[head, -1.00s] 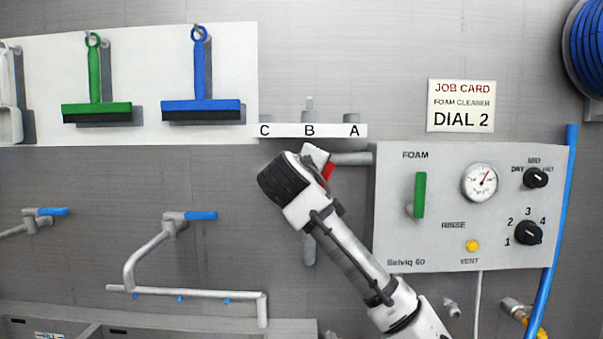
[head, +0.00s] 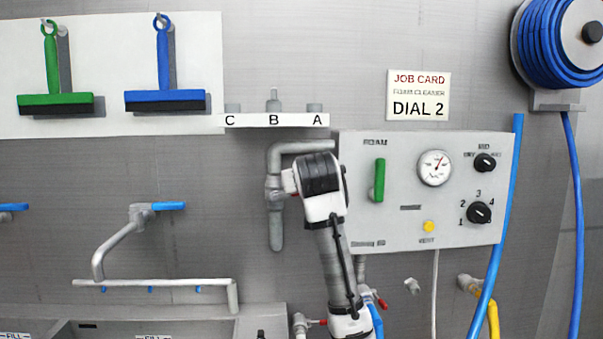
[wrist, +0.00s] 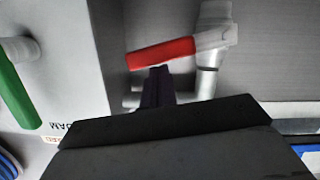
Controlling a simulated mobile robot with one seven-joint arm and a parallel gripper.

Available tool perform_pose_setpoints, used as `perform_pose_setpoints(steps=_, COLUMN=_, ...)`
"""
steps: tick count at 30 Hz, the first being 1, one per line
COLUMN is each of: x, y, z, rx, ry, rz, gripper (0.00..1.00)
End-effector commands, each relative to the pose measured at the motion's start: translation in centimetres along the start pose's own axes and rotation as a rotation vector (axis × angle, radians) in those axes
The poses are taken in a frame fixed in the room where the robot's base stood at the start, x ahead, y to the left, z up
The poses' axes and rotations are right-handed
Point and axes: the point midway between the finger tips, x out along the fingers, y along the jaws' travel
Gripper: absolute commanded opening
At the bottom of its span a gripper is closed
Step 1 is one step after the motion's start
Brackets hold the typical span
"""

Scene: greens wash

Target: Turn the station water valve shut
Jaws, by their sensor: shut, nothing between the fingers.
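The station water valve has a red lever (wrist: 162,52) on a grey valve body (wrist: 215,38) in the wrist view, which shows the scene upside down. The lever lies nearly level, across the line of its pipe. In the head view the grey pipe (head: 276,225) runs down left of the station panel (head: 385,225); my arm hides most of the lever. My gripper (wrist: 158,74) is shut and empty, its dark fingertips right at the lever's edge. I cannot tell whether they touch it.
The panel's green handle (head: 379,180) is close to the right of my arm; it also shows in the wrist view (wrist: 15,85). A shelf marked C, B, A (head: 250,120) is above the pipe. A blue hose (head: 497,220) hangs at right.

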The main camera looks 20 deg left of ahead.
Motion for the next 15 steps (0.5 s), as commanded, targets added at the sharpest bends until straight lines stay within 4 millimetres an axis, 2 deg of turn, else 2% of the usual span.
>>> perform_pose_setpoints(steps=6, x=0.3, y=0.3, z=1.1, rx=0.128, ry=-0.001, rz=-0.033, gripper=0.0)
perform_pose_setpoints(steps=15, x=0.5, y=0.4, z=1.8, rx=0.211, ry=0.0, rz=-0.054, gripper=0.0)
